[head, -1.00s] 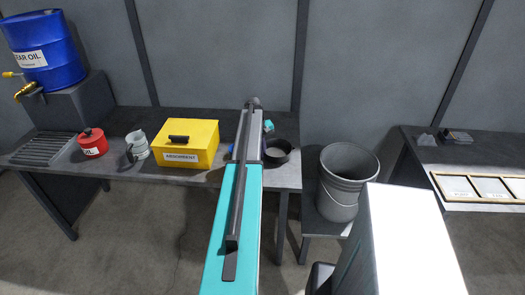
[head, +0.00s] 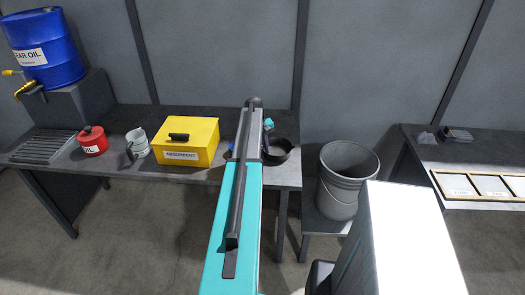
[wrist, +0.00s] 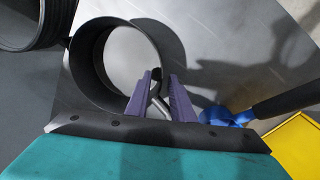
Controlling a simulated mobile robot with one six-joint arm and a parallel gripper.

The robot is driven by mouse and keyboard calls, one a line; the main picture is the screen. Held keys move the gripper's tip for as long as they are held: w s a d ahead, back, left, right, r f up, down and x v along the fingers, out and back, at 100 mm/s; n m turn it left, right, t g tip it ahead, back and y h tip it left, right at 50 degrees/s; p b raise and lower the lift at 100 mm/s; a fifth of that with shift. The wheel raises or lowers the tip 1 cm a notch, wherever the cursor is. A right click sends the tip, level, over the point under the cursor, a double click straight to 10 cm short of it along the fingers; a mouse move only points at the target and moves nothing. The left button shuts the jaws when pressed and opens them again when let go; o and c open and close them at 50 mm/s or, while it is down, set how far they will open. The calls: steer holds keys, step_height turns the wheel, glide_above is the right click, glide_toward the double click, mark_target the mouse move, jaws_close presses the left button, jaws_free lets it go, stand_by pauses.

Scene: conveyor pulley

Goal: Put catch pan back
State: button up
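The catch pan is a dark round pan (head: 279,160) on the right end of the workbench. In the wrist view the pan (wrist: 88,62) shows its dark rim and grey inside. My gripper (wrist: 164,74) has purple fingers at the pan's near right rim. One finger overlaps the pan's opening and the other lies to its right. A gap shows between the fingers, with small light grey parts low between them. Whether they touch the pan's wall is unclear. In the head view my arm hides the fingers.
The bench (head: 120,185) also holds a yellow absorbent box (head: 188,142), a red oil can (head: 93,142), a grey jug (head: 137,143) and a slatted tray (head: 43,148). A blue drum (head: 42,50) stands back left. A grey bucket (head: 345,180) stands right of the bench.

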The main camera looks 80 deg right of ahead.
step_height(320, 180, up, 12)
steer(key=w+a+b, duration=0.1)
steer(key=b, duration=0.3)
steer(key=shift+w, duration=0.3)
steer(key=shift+r, duration=0.1)
stand_by(0.8)
